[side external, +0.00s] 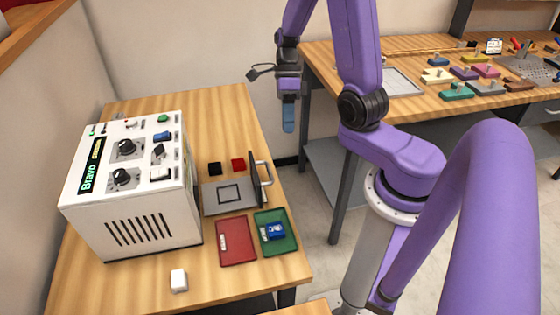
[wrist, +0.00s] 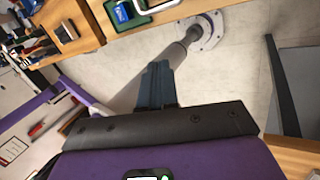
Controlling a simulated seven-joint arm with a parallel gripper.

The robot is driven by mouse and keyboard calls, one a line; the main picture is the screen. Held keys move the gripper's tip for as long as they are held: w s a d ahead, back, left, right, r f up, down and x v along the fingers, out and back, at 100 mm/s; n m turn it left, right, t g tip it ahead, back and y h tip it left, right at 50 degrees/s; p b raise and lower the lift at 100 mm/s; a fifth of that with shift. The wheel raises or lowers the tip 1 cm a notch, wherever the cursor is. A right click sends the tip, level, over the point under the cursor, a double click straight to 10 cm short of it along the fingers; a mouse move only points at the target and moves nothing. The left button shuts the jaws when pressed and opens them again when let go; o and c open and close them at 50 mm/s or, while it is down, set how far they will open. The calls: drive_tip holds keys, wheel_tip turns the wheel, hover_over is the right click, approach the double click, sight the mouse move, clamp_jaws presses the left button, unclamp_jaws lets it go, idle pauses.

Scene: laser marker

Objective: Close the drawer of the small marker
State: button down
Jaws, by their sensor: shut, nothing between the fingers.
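The small marker (side external: 135,185) is a white box with "Bravo" on it, with black knobs and coloured buttons on top, standing on the wooden table at left. Its drawer (side external: 230,197) is pulled out to the right, showing a grey bed with a square outline. The dark drawer front (side external: 255,182) stands upright with a light handle (side external: 265,172) on its outer side. My gripper (side external: 288,127) hangs above and beyond the handle, past the table's right edge, touching nothing. Its blue fingers (wrist: 157,75) are together and empty in the wrist view.
A red tray (side external: 236,250) and a green tray (side external: 287,245) holding a blue item (side external: 272,231) lie in front of the drawer. Black (side external: 215,168) and red (side external: 238,164) blocks lie behind it. A white block (side external: 179,280) is near the front. A second bench (side external: 410,47) stands at the back right.

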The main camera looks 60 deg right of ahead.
drive_tip(key=s+d+f+m+t+y, duration=0.2)
drive_tip(key=m, duration=0.7)
drive_tip(key=s+d+f+m+t+y, duration=0.1)
drive_tip(key=s+d+f+m+t, duration=0.15)
drive_tip(key=m, duration=0.55)
drive_tip(key=shift+g, duration=0.35)
drive_tip(key=shift+w+a+f, duration=0.7)
drive_tip(key=shift+a+f, duration=0.3)
drive_tip(key=shift+a, duration=0.45)
drive_tip(key=shift+w+a+f, duration=0.75)
drive_tip(key=shift+a+f, duration=0.2)
drive_tip(key=shift+a, duration=0.55)
drive_tip(key=shift+w+a+f, duration=0.7)
drive_tip(key=shift+a+f, duration=0.3)
drive_tip(key=shift+a, duration=0.45)
hover_over(223, 191)
